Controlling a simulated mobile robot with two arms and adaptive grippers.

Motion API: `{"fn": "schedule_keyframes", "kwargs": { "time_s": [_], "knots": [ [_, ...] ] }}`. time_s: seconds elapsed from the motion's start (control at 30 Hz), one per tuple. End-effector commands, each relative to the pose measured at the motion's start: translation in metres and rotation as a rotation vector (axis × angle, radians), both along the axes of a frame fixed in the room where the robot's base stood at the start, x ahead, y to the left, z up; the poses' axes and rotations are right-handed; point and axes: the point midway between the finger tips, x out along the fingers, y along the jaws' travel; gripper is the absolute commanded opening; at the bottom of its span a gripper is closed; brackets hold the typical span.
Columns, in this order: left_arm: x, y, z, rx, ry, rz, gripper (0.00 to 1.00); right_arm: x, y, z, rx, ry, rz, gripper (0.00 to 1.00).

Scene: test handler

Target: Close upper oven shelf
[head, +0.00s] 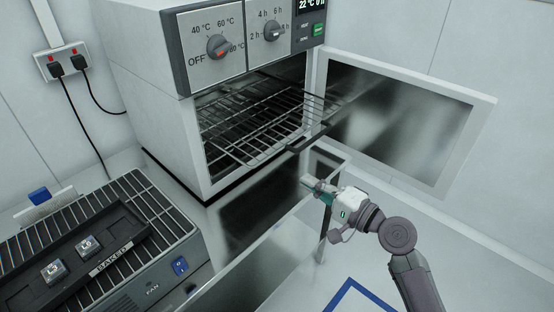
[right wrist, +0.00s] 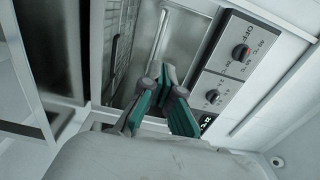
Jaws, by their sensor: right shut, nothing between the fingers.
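A white oven (head: 150,90) stands at the top middle of the head view. Its door (head: 483,140) is swung open to the right. A wire shelf (head: 250,128) with a dark handle (head: 308,138) sticks out of the oven opening. My right gripper (head: 308,186) is shut and empty, below and in front of the handle, apart from it. In the right wrist view its teal fingers (right wrist: 167,75) point toward the oven, with the control panel (right wrist: 235,65) at right and wire bars (right wrist: 118,40) at left. My left gripper is not in view.
A fan cooler (head: 160,268) with a black tray (head: 75,262) marked BAKED and small labelled pieces stands at bottom left. A wall socket (head: 62,62) with plugs is behind. The open door bounds the free room to the right of the shelf.

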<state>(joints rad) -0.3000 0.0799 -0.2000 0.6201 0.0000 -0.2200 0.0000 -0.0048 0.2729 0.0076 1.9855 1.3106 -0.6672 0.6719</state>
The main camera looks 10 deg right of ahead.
Motion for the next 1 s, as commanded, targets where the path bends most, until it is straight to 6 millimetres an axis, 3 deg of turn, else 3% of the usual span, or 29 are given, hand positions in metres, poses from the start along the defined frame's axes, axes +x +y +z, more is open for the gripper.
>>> {"fn": "schedule_keyframes", "kwargs": {
  "time_s": [0.2,0.5,1.0],
  "knots": [
    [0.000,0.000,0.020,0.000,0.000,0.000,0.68,0.040,0.031,0.005,0.004,0.000,0.000,0.00],
    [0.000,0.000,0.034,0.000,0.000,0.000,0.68,0.076,0.059,0.002,0.001,0.001,-0.001,0.00],
    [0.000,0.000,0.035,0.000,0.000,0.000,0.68,0.083,0.065,-0.001,-0.002,0.001,-0.002,0.00]
  ]
}}
